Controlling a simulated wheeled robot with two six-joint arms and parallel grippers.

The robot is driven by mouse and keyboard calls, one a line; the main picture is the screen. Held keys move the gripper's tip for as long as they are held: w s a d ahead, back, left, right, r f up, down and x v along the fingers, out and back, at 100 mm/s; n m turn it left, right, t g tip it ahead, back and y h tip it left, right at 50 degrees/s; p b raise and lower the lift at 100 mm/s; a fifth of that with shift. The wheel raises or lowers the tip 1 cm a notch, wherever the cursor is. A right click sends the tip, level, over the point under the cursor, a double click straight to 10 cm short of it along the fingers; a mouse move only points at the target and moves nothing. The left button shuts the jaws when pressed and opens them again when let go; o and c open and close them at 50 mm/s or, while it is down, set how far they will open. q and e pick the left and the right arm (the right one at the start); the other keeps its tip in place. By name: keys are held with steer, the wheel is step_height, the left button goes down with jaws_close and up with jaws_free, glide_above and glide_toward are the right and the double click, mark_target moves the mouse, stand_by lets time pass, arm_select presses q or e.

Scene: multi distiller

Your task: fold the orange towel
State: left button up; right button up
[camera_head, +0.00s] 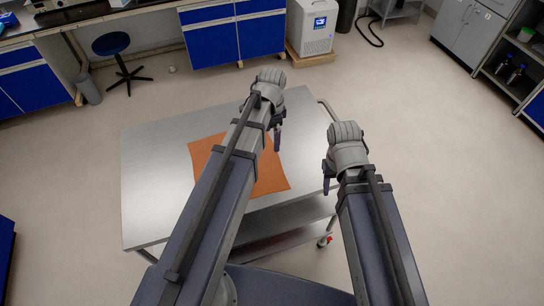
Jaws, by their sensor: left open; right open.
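The orange towel (268,172) lies flat on the metal cart's top (150,190), near its middle and front. My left arm crosses over the towel and hides a strip of it. My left gripper (277,138) is open above the towel's upper right part, with its fingers pointing down. Whether it touches the cloth cannot be told. My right gripper (327,184) is open near the cart's right edge, to the right of the towel and apart from it. Part of its fingers is hidden by its wrist.
The cart has a lower shelf (290,217) and a rail handle (325,106) on its right. The left part of its top is bare. A blue stool (110,43), blue cabinets (262,38) and a white machine (311,26) stand behind. Open floor lies to the right.

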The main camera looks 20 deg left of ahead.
mark_target(272, 154)
arm_select(q)
step_height(272, 154, down, 8)
steer(key=b, duration=0.6)
steer(key=shift+r+b, duration=0.25)
steer(key=shift+b, duration=0.1)
steer(key=shift+c, duration=0.2)
